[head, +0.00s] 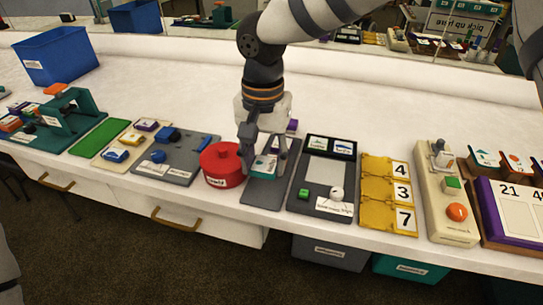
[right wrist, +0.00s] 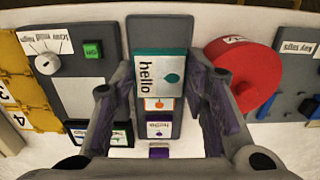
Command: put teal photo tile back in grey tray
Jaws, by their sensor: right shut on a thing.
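My right gripper (head: 264,158) is over the grey tray (head: 262,194), fingers pointing down. It is shut on the teal photo tile (head: 262,171), which shows in the right wrist view (right wrist: 163,80) with a teal border, the word "hello" and a teal drop shape. The tile is between the fingers, in line with the long grey tray (right wrist: 142,30), and looks larger than the tiles behind it. I cannot tell whether it touches the tray. An orange-marked tile (right wrist: 158,104) is partly hidden behind it; a purple tile (right wrist: 160,129) lies further along the tray. My left gripper is not in view.
A red round box (head: 222,165) stands close left of the tray. A dark panel with a knob and green button (head: 304,194) lies close right, then a yellow number rack (head: 388,195). A blue bin (head: 57,55) is far left. The table behind the row is clear.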

